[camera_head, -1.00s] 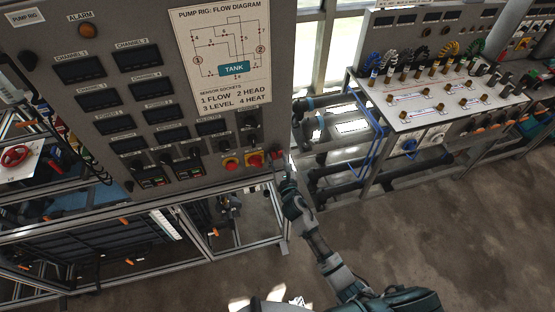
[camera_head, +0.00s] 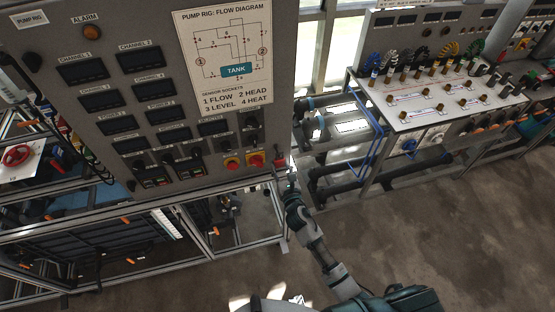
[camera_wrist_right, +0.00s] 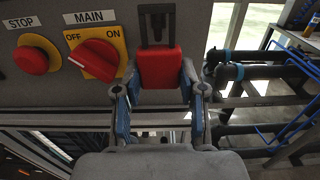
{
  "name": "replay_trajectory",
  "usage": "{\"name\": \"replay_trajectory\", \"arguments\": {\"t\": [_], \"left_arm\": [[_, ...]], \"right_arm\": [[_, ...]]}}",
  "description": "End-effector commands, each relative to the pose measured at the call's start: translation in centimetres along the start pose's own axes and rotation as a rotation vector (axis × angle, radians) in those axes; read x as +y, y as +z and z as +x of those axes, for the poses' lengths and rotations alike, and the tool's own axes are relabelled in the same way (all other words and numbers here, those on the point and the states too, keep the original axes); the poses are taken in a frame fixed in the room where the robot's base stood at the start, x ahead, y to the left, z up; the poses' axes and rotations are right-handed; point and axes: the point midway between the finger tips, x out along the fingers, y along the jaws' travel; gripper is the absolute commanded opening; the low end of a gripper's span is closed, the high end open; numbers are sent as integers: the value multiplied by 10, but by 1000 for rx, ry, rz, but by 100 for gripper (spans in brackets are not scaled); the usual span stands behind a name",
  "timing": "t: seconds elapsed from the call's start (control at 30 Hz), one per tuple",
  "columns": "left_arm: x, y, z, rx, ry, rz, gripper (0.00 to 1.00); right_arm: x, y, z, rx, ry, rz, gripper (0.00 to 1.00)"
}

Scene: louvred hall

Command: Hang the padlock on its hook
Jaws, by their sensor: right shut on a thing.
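The red padlock (camera_wrist_right: 160,68) is between the fingers of my right gripper (camera_wrist_right: 160,92), which is shut on its body. A dark upright piece (camera_wrist_right: 157,24) shows just above the padlock, against the grey panel; I cannot tell shackle from hook there, nor whether the shackle is around the hook. In the head view my right gripper (camera_head: 291,178) is at the panel's lower right corner, and the padlock (camera_head: 279,162) is a small dark red spot. My left gripper is not in view.
Left of the padlock are the red MAIN switch (camera_wrist_right: 95,59) on its yellow plate and the red STOP button (camera_wrist_right: 32,57). Dark pipes (camera_wrist_right: 258,72) run to the right of the panel. A bench with sockets (camera_head: 440,95) stands farther right. Brown floor (camera_head: 450,240) is clear.

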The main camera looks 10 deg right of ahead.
Motion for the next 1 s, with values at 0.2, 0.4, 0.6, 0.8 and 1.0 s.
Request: {"name": "replay_trajectory", "arguments": {"t": [0.2, 0.4, 0.6, 0.8, 1.0], "left_arm": [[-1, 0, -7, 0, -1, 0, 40], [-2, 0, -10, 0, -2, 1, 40], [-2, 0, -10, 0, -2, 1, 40], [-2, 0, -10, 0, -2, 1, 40], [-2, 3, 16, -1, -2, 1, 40]], "right_arm": [[0, 1, -30, 1, 0, 1, 0], [-1, 0, -55, 1, 0, 0, 0], [-1, 1, -66, 0, 0, 0, 0], [0, 0, -65, -1, 0, 0, 0], [-20, 3, -80, -13, -19, -11, 0]]}}
